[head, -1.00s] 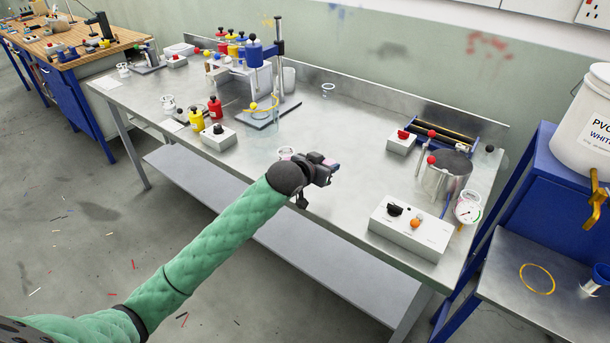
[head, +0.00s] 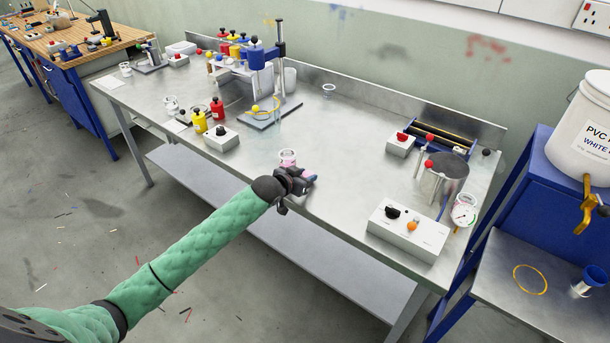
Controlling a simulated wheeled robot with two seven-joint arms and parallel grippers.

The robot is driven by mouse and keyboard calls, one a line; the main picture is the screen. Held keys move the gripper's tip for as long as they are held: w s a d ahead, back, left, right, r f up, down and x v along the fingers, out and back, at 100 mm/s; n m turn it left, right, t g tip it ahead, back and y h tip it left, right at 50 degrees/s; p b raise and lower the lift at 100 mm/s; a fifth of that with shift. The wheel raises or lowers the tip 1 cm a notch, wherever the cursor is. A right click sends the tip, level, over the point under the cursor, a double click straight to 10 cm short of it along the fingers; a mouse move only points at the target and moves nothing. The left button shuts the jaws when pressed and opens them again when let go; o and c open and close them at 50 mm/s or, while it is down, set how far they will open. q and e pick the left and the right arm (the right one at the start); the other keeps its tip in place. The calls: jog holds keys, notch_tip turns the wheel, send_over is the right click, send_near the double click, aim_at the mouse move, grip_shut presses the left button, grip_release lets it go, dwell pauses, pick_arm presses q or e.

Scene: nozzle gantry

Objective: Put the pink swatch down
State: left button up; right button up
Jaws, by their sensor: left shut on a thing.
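My left gripper (head: 305,181) is at the front part of the steel bench, low over its top. It is shut on the pink swatch (head: 309,175), and only a small pink patch shows at the fingertips. The fingers hide the rest of the swatch, and I cannot tell whether it touches the bench top. My right gripper is not in view.
A white control box (head: 408,232) with black and orange knobs is to the right on the steel bench (head: 335,205). A steel pot (head: 445,170) stands at right. The bench's middle is mostly clear.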

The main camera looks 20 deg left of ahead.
pick_arm(q)
jog(key=shift+f, duration=0.35)
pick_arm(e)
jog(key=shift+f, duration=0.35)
pick_arm(q)
jog(key=o, duration=1)
jog(key=shift+f, duration=0.1)
jog(key=shift+c, duration=0.2)
jog(key=shift+s, duration=0.25)
jog(key=b+v, duration=0.3)
jog(key=v, duration=0.8)
jog(key=shift+s+r, duration=0.25)
jog(key=shift+r, duration=0.05)
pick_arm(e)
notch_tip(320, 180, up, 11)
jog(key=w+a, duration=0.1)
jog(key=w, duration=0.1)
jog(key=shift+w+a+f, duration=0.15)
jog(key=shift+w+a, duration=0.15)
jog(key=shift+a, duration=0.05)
pick_arm(q)
jog(key=shift+a, duration=0.1)
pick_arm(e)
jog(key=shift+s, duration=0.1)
